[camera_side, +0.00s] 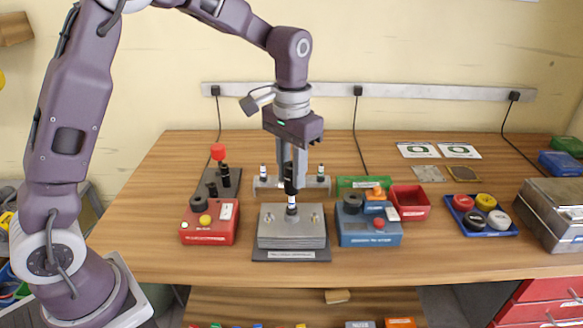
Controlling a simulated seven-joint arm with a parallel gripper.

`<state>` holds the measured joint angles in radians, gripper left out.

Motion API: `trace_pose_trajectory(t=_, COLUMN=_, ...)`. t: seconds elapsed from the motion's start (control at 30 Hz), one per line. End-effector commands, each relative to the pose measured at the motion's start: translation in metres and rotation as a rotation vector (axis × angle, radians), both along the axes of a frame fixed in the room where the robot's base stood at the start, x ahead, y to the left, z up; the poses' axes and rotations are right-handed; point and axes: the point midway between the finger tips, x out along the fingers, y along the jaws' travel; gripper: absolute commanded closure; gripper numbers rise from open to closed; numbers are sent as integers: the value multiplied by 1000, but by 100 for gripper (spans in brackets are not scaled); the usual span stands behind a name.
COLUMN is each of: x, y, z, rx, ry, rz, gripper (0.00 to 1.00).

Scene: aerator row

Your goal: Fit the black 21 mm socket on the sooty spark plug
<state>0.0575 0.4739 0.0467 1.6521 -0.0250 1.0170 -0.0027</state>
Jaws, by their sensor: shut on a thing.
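My gripper (291,172) points straight down over the grey metal block (291,228) at the middle of the table. It is shut on a black upright piece, which looks like the black socket (290,186). Directly below is a narrow white and dark plug (292,204) standing upright in the top of the block. The socket's lower end is in line with the plug's upper end. I cannot tell whether it touches or surrounds the plug. Two more white and dark plugs stand in a grey rack behind, at left (263,173) and right (320,173). Soot is too small to make out.
A red box (209,229) with a yellow button stands left of the block, and a blue box (369,236) right of it. Behind the red box is a dark stand with a red-topped post (218,153). A red bin (411,201) and blue tray (479,230) lie further right.

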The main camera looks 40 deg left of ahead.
Motion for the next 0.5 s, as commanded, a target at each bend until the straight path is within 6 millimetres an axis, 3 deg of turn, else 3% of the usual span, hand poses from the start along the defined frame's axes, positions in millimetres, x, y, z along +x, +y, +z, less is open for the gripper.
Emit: trace_pose_trajectory(t=0.5, x=0, y=0, z=-16, rx=0, ry=0, rz=0, gripper=100)
